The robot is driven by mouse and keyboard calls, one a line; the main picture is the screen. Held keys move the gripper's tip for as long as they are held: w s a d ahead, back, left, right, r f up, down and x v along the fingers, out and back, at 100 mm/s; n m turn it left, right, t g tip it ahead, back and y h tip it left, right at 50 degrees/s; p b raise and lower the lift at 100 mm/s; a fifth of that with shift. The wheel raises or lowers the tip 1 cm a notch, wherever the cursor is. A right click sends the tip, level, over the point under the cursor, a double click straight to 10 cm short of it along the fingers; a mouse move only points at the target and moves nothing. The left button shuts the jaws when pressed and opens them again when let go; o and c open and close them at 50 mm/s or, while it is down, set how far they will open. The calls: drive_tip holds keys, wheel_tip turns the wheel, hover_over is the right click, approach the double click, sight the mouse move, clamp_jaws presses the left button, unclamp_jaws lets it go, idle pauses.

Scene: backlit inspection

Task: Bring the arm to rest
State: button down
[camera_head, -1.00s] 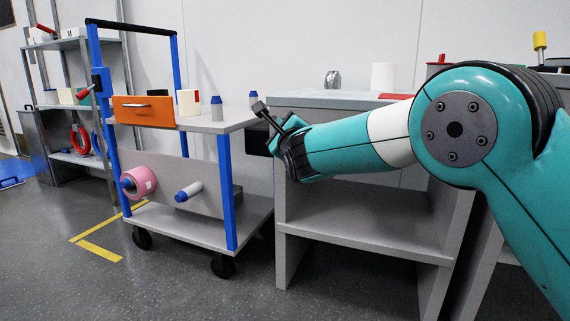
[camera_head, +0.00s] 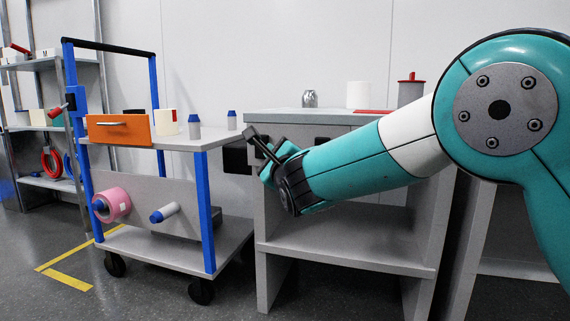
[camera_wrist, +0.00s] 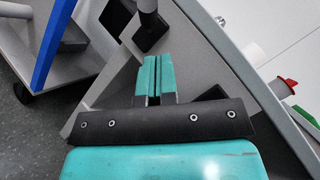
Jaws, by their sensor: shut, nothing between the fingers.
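My teal arm comes in from the right in the head view. My gripper (camera_head: 266,150) is at its left end, in front of the left front edge of a grey workbench (camera_head: 340,225), close to the right end of the cart's top. In the wrist view the two teal fingers of my gripper (camera_wrist: 152,78) lie side by side, shut, with nothing between them. I cannot tell how far the fingertips are from the bench.
A cart (camera_head: 185,140) with blue posts, an orange drawer (camera_head: 119,128) and a pink roll (camera_head: 113,204) stands left. The bench top carries a metal can (camera_head: 310,98), a white cylinder (camera_head: 358,95) and a red-lidded container (camera_head: 410,90). Floor (camera_head: 150,300) in front is bare.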

drive_tip(key=s+d+r+n+g+h+p, duration=0.25)
drive_tip(key=s+d+n+g+p, duration=0.55)
drive_tip(key=s+d+n+p, duration=0.5)
drive_tip(key=s+d+r+n+g+p, duration=0.25)
drive_tip(key=s+n+g+p, duration=0.35)
drive_tip(key=s, duration=0.8)
drive_tip(key=s+d+r+n+g+p, duration=0.25)
drive_tip(key=s+r+n+g, duration=0.2)
drive_tip(key=s+n, duration=0.7)
drive_tip(key=s+r+m+p, duration=0.2)
drive_tip(key=s+r+p, duration=0.1)
drive_tip(key=r+p, duration=3.3)
drive_tip(key=shift+a+r+p, duration=0.25)
drive_tip(key=shift+a+p, duration=0.1)
drive_tip(key=shift+p, duration=0.35)
drive_tip(key=c, duration=1.8)
unclamp_jaws()
drive_tip(key=shift+s+g, duration=0.1)
drive_tip(key=shift+g, duration=0.15)
drive_tip(key=shift+c, duration=0.2)
